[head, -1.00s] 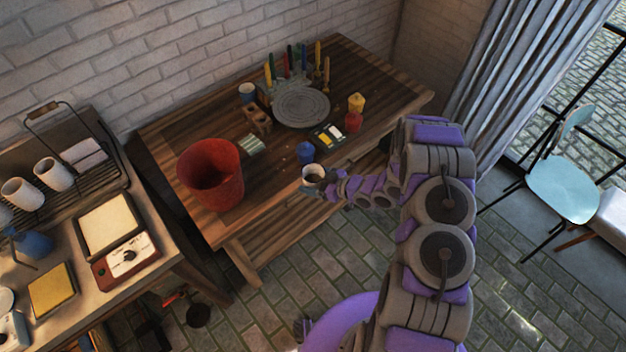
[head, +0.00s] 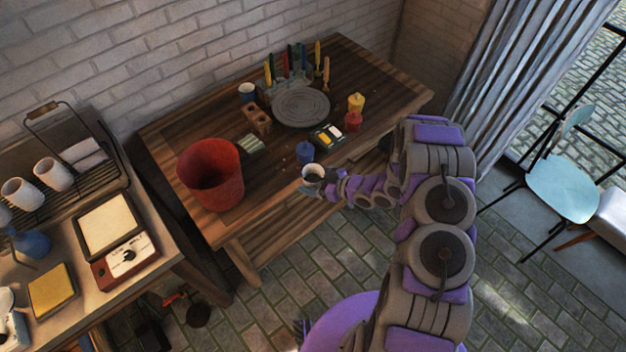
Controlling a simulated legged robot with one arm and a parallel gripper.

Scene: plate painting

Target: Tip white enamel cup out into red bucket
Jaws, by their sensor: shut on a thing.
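The white enamel cup (head: 314,171) is in my gripper (head: 318,186) near the front edge of the wooden table. My gripper is shut on it; the fingers are small in this view. The cup looks upright or nearly so, its opening facing up; I cannot make out what is inside. The red bucket (head: 211,176) stands upright on the table's left end, open at the top. The cup is to the right of the bucket, with a clear gap between them.
A blue bottle (head: 305,152) stands close behind the cup. Red (head: 352,121) and yellow (head: 356,103) bottles, a paint palette (head: 328,137), a grey round plate (head: 301,107) and a wooden block (head: 257,119) stand farther back. The table between cup and bucket is mostly clear.

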